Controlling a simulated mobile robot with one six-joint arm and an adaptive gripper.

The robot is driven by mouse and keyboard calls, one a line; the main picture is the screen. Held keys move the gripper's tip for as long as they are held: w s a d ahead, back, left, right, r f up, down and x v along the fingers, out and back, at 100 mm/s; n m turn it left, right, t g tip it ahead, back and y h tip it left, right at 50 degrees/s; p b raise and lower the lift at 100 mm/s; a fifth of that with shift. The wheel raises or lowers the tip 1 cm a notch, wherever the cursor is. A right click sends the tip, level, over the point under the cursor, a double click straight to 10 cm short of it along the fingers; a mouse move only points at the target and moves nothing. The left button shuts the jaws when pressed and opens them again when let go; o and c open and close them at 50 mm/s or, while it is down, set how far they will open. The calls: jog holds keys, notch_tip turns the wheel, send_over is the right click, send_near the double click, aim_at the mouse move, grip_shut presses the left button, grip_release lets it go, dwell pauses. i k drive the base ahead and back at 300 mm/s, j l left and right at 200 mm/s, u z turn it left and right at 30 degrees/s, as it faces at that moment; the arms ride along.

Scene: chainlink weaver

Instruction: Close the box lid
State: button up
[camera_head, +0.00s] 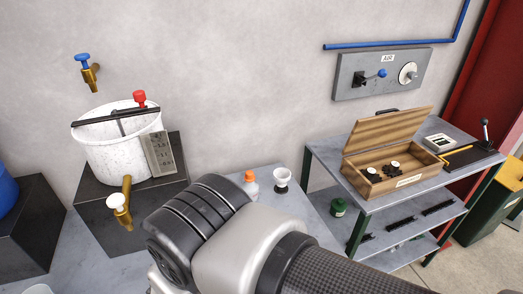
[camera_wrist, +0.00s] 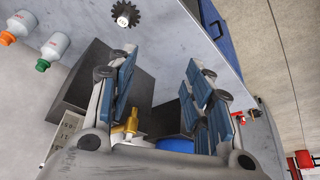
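The wooden box (camera_head: 408,183) stands on the top of a grey shelf table at the right in the head view. Its lid (camera_head: 388,139) is raised and tilted, hinged along the back, with a dark handle at its upper edge. Small dark and white pieces lie inside the box. In the head view my arm crosses the lower middle, well left of the box, and hides my fingertips. In the wrist view my gripper (camera_wrist: 160,100) has its two blue-padded fingers spread apart with nothing between them. The box does not show in the wrist view.
The shelf table (camera_head: 330,160) has a small device and a black lever tool right of the box. A white bucket (camera_head: 120,145) on a dark block stands at the left.

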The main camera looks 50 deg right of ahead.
aim_at(378, 130)
jog(key=z, duration=2.95)
